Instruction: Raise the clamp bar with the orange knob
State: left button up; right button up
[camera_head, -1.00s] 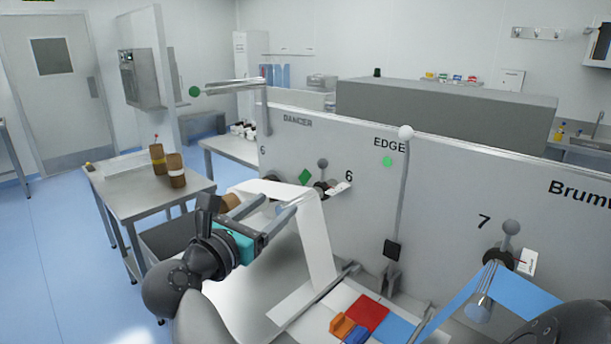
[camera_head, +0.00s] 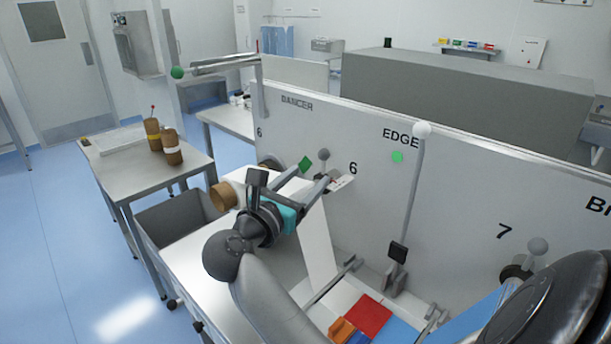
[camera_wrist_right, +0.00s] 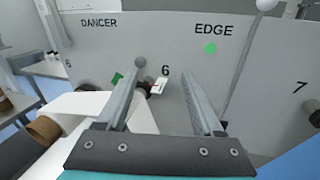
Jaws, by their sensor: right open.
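My right gripper (camera_head: 328,181) is open and empty, raised before the grey panel near the "6" label. In the right wrist view its two fingers (camera_wrist_right: 162,82) point at the panel, with nothing between them. A thin grey bar (camera_head: 333,282) lies across the white web at the splice table, below and right of the gripper and apart from it. An orange piece (camera_head: 341,328) shows near the bottom edge, beside a red patch; I cannot tell whether it is the clamp bar's knob. My left gripper is not in view.
A tall lever with a white ball (camera_head: 422,130) stands at "EDGE", right of my gripper. A grey knob (camera_head: 323,155) and a white card (camera_head: 342,183) are close to the fingertips. A brown roll (camera_head: 222,196) is left of the gripper. A side table (camera_head: 122,180) stands left.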

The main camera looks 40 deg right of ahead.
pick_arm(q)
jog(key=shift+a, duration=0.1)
pick_arm(e)
jog(key=shift+c, duration=1.2)
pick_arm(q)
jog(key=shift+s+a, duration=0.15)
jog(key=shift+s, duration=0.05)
pick_arm(e)
grip_shut()
jog(key=c, duration=0.8)
grip_release()
jog(key=o, duration=1)
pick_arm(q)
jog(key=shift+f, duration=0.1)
pick_arm(e)
jog(key=shift+o, duration=0.2)
jog(key=shift+a, duration=0.1)
